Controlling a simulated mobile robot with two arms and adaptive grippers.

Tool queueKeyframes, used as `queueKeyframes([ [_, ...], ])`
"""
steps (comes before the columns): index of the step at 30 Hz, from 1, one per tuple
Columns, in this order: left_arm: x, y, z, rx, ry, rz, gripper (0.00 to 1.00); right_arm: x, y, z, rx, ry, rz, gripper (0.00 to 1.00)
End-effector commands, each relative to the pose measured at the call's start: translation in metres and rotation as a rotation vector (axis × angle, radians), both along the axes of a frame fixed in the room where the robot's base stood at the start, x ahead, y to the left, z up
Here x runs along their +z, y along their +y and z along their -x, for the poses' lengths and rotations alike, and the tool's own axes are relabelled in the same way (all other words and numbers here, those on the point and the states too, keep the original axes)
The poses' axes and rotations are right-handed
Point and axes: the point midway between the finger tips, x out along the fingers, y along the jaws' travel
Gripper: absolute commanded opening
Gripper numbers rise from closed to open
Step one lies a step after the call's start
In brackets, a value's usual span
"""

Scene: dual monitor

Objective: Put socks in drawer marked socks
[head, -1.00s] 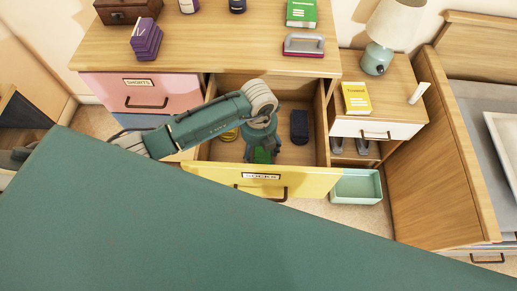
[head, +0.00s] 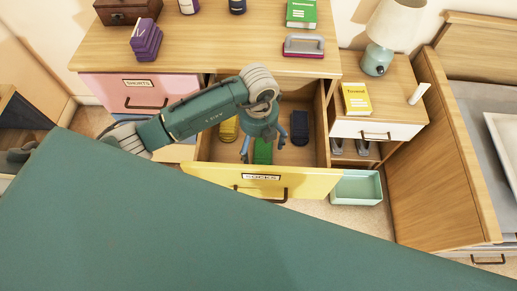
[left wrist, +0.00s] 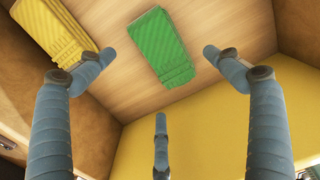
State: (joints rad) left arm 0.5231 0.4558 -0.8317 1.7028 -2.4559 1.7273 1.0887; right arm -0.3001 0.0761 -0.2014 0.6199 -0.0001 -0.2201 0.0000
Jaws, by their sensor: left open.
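The yellow drawer marked SOCKS (head: 215,184) is pulled open below the dresser top. Inside lie folded green socks (head: 263,152), a yellow folded pair (head: 229,130) at left and a dark blue pair (head: 299,127) at right. My left gripper (head: 263,146) is open and empty above the green socks, its fingers spread. In the left wrist view the green socks (left wrist: 158,48) lie flat on the drawer floor, apart from the fingers, and the yellow socks (left wrist: 55,30) lie by the side wall. My right gripper is not in view.
The dresser top (head: 215,45) holds a purple folded stack (head: 146,40), a green book (head: 301,13) and a grey-handled object (head: 303,45). A pink SHORTS drawer (head: 140,92) is at left. A mint open bin (head: 357,187) stands right of the sock drawer, below the nightstand (head: 395,85).

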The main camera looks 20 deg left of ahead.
Motion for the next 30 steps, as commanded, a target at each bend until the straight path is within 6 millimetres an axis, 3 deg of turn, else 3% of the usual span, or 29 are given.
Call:
queueKeyframes([
  [6,0.045,0.000,-0.001,0.000,-0.004,0.000,0.90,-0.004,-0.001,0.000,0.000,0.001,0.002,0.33],
  [12,0.066,0.000,0.000,0.000,0.000,0.001,0.90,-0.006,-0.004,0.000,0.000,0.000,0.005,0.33],
  [30,0.070,0.000,0.000,0.000,0.001,0.000,0.90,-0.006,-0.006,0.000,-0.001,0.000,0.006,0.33],
])
